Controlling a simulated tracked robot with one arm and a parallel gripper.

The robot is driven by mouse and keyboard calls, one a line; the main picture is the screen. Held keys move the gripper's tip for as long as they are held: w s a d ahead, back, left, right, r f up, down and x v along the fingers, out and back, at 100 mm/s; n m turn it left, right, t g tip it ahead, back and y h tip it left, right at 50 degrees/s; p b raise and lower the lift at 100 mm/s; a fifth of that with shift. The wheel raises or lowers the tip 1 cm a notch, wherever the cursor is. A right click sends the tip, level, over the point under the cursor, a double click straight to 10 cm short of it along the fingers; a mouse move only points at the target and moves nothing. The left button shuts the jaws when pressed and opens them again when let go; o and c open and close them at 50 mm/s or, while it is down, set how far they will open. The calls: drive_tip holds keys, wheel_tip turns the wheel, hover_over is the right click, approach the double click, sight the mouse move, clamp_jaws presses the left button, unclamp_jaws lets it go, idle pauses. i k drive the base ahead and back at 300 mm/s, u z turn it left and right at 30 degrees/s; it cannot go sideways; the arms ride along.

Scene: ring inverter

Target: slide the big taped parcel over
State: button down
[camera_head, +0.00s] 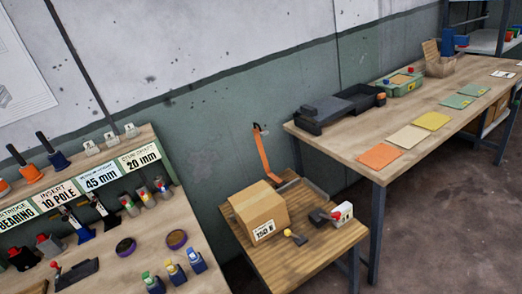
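The big taped parcel (258,209) is a brown cardboard box with a tape strip over its top and a white label on its front, partly readable as "150". It sits on the left part of a small wooden table (285,262), close to the wall. My gripper does not show in this view, so nothing can be told of its fingers.
A grey and red tool with a white tag (342,212) and a small yellow-knobbed item (294,237) lie right of the parcel. An orange strap (263,155) hangs behind it. A labelled bench (160,225) stands left, and a long workbench (400,165) right.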

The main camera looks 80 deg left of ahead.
sight(259, 210)
drive_tip(key=i, duration=1.7)
drive_tip(key=u, duration=3.5)
drive_tip(key=i, duration=1)
